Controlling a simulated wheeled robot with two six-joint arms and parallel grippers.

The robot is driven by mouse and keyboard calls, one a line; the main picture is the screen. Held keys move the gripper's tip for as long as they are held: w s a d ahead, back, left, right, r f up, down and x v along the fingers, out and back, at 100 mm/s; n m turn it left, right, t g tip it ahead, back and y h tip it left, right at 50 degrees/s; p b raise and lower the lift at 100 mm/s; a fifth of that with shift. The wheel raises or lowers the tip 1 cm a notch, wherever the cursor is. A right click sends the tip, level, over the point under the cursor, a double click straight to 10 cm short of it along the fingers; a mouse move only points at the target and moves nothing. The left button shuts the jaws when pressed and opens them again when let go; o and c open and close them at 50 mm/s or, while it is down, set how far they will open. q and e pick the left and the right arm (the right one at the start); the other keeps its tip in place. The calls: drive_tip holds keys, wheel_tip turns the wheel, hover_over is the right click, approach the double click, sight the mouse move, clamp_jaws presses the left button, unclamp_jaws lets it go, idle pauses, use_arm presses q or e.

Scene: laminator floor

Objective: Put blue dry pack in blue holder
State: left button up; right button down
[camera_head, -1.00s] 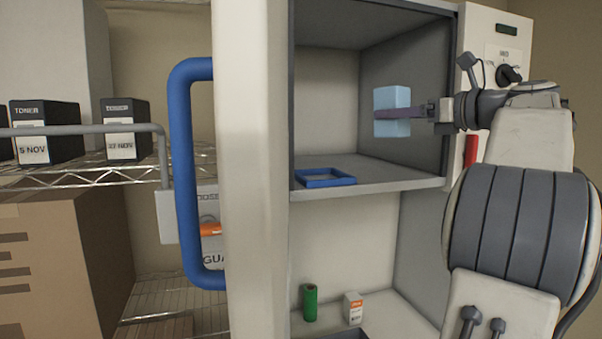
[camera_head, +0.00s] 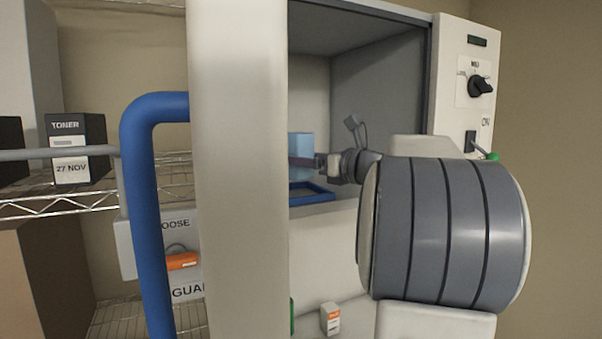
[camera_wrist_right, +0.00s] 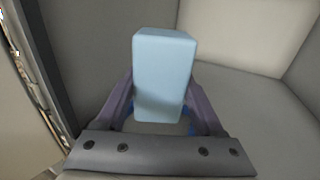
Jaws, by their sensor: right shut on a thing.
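The blue dry pack (camera_head: 301,146) is a light blue block inside the open cabinet. My right gripper (camera_head: 306,161) is shut on it and holds it upright above the shelf. In the right wrist view the pack (camera_wrist_right: 163,75) stands between the two fingers of the gripper (camera_wrist_right: 160,108). The blue holder (camera_head: 316,193) is a low blue square frame on the cabinet shelf, just below the pack; its left part is hidden behind the door edge. In the wrist view a little of the holder (camera_wrist_right: 190,127) shows beneath the pack. My left gripper is not in view.
The open cabinet door (camera_head: 238,170) with its blue handle (camera_head: 146,200) stands at the left of the opening. A small white and orange box (camera_head: 330,319) sits in the lower compartment. A toner box (camera_head: 76,148) is on the wire rack at left. The control panel (camera_head: 474,85) is at right.

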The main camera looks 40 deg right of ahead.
sight(306, 177)
drive_tip(key=shift+f+p, duration=0.6)
drive_tip(key=shift+f, duration=1.4)
unclamp_jaws()
drive_tip(key=s+d, duration=0.1)
drive_tip(key=s, duration=1)
drive_tip(key=shift+d+b, duration=0.35)
drive_tip(key=shift+b, duration=0.1)
